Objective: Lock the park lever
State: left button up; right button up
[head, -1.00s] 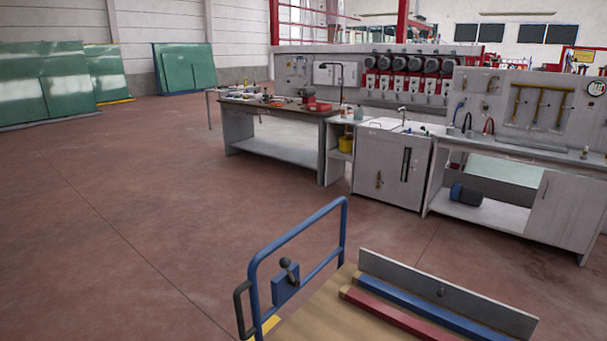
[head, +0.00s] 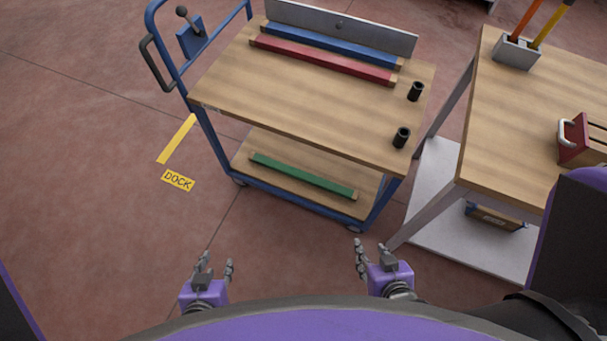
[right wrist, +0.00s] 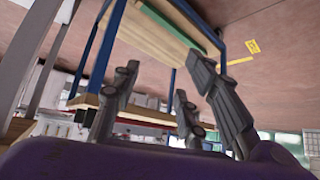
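The park lever (head: 190,21) is a short grey lever with a dark ball knob, on a blue plate (head: 191,38) at the handle end of the blue-framed trolley (head: 216,130). It leans toward the upper left in the head view. My left gripper (head: 216,264) is open and empty, low in the head view, well short of the trolley and far from the lever. My right gripper (head: 372,252) is open and empty, in front of the trolley's lower right corner. Its spread fingers also show in the right wrist view (right wrist: 160,92), with nothing between them.
The trolley top carries a red bar (head: 320,62), a blue bar (head: 330,44) and two black cylinders; a green bar (head: 303,176) lies on its lower shelf. A wooden table (head: 510,100) stands at the right. Floor left of the trolley, around the DOCK mark (head: 178,180), is clear.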

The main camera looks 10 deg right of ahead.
aim_at(181, 10)
jog(key=l+u, duration=0.5)
jog(key=l, duration=0.15)
jog(key=k+l+u, duration=0.15)
jog(key=l+u, duration=0.35)
jog(key=l, duration=0.15)
jog(key=i+j+z, duration=0.1)
jog(key=z, duration=1.05)
jog(key=i+j+z, duration=0.2)
jog(key=j, duration=0.15)
jog(key=j+z, duration=0.25)
jog(key=i+j+z, duration=0.2)
jog(key=j, duration=1.45)
jog(key=i+z, duration=0.05)
